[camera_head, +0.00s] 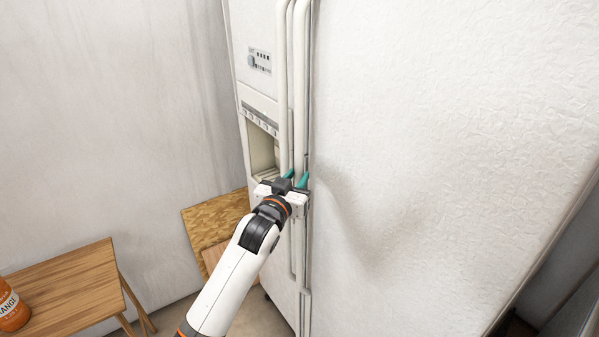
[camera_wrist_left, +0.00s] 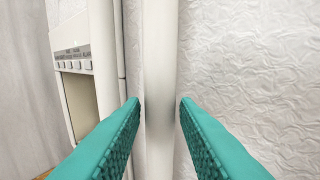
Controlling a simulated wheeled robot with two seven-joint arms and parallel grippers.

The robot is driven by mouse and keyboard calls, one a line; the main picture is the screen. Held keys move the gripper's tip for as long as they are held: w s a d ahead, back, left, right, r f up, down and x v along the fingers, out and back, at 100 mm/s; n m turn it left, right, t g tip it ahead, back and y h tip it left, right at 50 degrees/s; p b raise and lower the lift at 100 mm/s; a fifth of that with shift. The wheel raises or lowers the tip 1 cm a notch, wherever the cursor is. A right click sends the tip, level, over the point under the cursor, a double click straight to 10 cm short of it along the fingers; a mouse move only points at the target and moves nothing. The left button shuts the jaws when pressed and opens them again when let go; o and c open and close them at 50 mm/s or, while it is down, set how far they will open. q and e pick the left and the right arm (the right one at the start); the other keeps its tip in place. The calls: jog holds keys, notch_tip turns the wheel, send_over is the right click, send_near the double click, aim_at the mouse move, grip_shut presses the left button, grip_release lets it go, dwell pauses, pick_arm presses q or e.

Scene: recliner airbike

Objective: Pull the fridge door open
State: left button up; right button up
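The white fridge has a wide right door (camera_head: 430,150) with a textured front and a narrow left door (camera_head: 255,90). Two long vertical white handles run side by side where the doors meet. The right handle (camera_head: 300,80) also stands upright in the left wrist view (camera_wrist_left: 160,60). My left gripper (camera_head: 295,178) is at this handle, below mid-height. Its teal fingers (camera_wrist_left: 160,110) are open, one on each side of the handle, with small gaps visible. I cannot tell how deep the fingertips reach around it. Both doors look closed. My right gripper is not in view.
A dispenser recess (camera_head: 262,145) is in the left door. A wooden table (camera_head: 70,290) with an orange bottle (camera_head: 12,308) stands at the lower left. A wooden board (camera_head: 215,220) leans by the grey wall (camera_head: 110,120). The space before the right door looks clear.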

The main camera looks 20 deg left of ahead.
pick_arm(q)
jog(key=shift+w+d, duration=0.1)
jog(key=shift+w, duration=1.05)
grip_shut()
jog(key=shift+s, duration=0.1)
